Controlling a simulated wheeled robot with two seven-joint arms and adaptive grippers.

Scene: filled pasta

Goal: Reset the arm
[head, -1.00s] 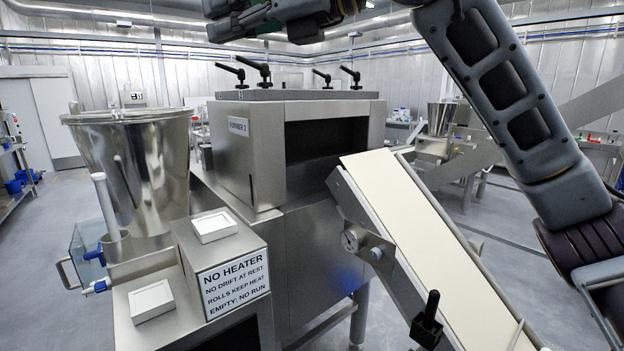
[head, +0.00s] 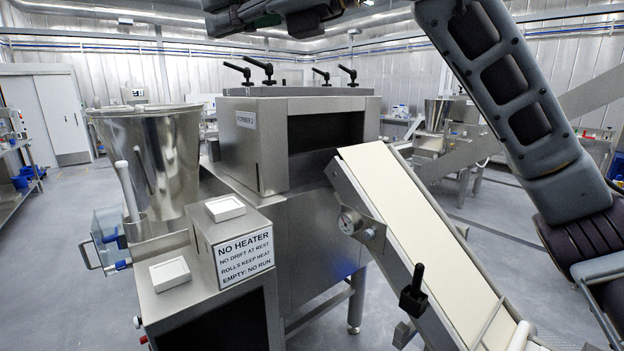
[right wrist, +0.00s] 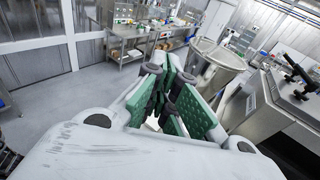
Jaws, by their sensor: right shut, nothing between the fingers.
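My right arm (head: 525,110) comes in from the right edge and bends up to the top of the head view. My right gripper (head: 262,14) is at the top edge there, partly cut off, above the former machine (head: 290,150) and apart from it. In the right wrist view its green-padded fingers (right wrist: 168,98) are together and hold nothing. The steel hopper (right wrist: 215,65) shows behind the fingers. My left gripper is in neither view.
A sloped conveyor (head: 410,230) with a pale belt runs down at the right. The hopper (head: 155,160) and a "NO HEATER" sign (head: 244,258) stand at the left. Black clamp handles (head: 262,70) rise from the former's top. Open floor (head: 70,250) lies at far left.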

